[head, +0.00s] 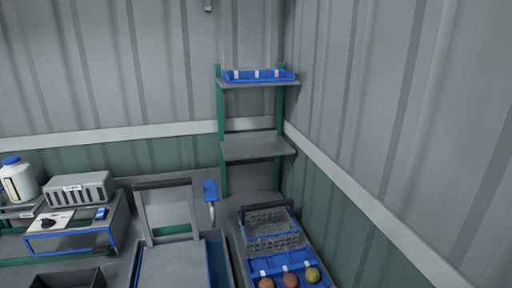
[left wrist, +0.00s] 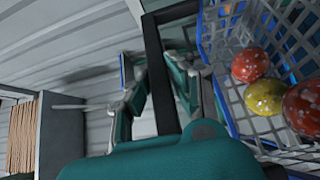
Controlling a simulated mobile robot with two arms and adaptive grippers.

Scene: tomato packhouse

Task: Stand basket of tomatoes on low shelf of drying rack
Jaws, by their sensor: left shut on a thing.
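The drying rack (head: 222,125) stands in the corner in the head view, with green posts and grey shelves. Its lower visible shelf (head: 257,149) is bare. In the left wrist view, a bluish-grey mesh basket (left wrist: 222,98) holds red and yellow tomatoes (left wrist: 264,97). My left gripper (left wrist: 158,75) is shut on the basket's dark handle bar (left wrist: 156,60), which runs between its teal fingers. The held basket and my left gripper do not show in the head view. My right gripper is in neither view.
A blue tray (head: 259,76) lies on the rack's upper shelf. Below the rack, a grey mesh basket (head: 272,238) with a dark handle stands behind a blue tray (head: 270,264) with round fruits. A bench (head: 110,222) with a grey box and bottle is at left.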

